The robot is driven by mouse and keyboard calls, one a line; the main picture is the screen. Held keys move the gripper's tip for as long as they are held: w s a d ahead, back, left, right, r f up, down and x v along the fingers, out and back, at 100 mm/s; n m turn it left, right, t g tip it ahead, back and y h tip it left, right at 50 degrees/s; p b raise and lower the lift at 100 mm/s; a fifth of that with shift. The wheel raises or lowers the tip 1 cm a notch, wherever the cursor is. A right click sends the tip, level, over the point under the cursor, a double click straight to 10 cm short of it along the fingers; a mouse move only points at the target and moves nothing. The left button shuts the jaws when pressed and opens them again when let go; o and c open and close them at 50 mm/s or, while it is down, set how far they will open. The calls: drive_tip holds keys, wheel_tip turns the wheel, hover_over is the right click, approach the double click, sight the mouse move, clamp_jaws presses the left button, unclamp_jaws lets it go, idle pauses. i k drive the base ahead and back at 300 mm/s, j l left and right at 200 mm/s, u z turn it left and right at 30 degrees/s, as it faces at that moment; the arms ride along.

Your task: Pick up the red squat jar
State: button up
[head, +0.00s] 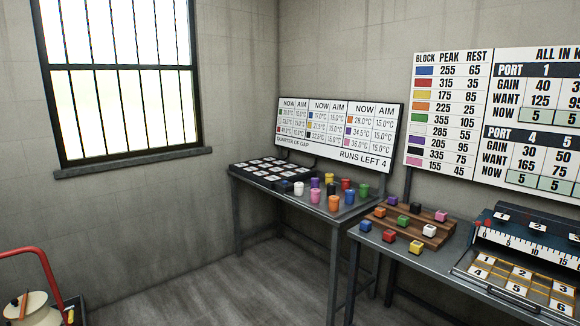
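A small red jar (346,184) stands upright at the back right of a cluster of coloured jars on the far grey table. It sits between a black jar (331,188) and a green jar (363,190), with other jars in front. It is too small here to be sure of its exact shape. My gripper does not show in this view.
Nearby stand an orange jar (333,202), a pink jar (316,196) and a white jar (298,188). A black tray (236,170) is behind left. A nearer table (385,257) holds coloured blocks. A red rail (48,270) stands lower left. The floor (225,290) is open.

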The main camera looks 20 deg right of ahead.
sight(346, 182)
drive_tip(key=i+z, duration=0.4)
drive_tip(key=i, duration=3.35)
